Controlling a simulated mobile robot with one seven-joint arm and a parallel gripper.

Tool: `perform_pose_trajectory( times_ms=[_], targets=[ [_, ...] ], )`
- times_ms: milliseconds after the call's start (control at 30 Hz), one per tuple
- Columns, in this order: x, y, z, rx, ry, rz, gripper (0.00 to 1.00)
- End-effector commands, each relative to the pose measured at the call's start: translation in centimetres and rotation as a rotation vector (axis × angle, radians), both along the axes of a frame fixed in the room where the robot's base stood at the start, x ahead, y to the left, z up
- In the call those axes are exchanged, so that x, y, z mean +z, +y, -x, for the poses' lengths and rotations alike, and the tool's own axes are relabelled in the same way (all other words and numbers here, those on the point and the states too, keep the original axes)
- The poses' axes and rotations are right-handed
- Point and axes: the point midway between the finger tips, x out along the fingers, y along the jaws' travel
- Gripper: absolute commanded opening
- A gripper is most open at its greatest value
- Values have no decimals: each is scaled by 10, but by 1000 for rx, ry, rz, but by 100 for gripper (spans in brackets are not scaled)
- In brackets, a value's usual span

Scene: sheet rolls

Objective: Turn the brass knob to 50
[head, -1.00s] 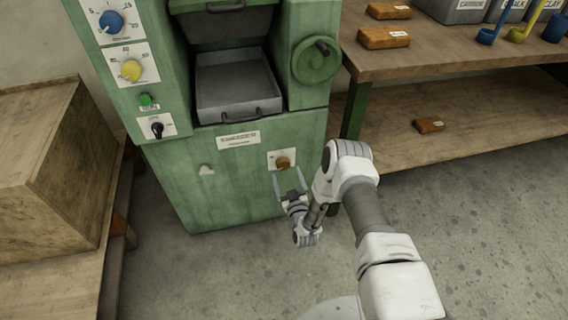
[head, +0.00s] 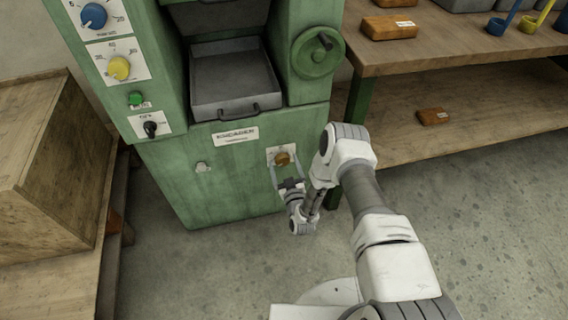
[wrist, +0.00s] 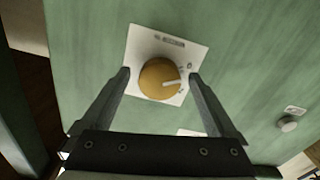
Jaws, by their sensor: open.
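The brass knob (head: 283,158) sits on a white dial plate (head: 270,153) low on the front of the green machine. In the wrist view the knob (wrist: 160,79) is round and gold, with a pale pointer line toward the right side of the plate. The scale marks there are too small to read. My gripper (head: 286,170) is open, just in front of the plate. In the wrist view its two fingers (wrist: 160,77) stand on either side of the knob, with gaps visible between fingers and knob.
Above are a blue knob (head: 94,16), a yellow knob (head: 119,68), a green button (head: 135,98) and a black switch (head: 151,129). A handwheel (head: 317,52) and a tray (head: 235,85) are on the machine. A wooden bench (head: 450,55) stands right.

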Motion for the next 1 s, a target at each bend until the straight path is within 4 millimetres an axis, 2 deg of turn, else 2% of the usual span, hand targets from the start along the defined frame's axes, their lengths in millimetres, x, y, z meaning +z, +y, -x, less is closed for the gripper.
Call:
perform_pose_trajectory(
  times_ms=[100, 567, 1000],
  targets=[
    [0, 0, 0, 0, 0, 0, 92],
    [0, 0, 0, 0, 0, 0, 9],
    [0, 0, 0, -1, 27, -98, 8]
  ],
)
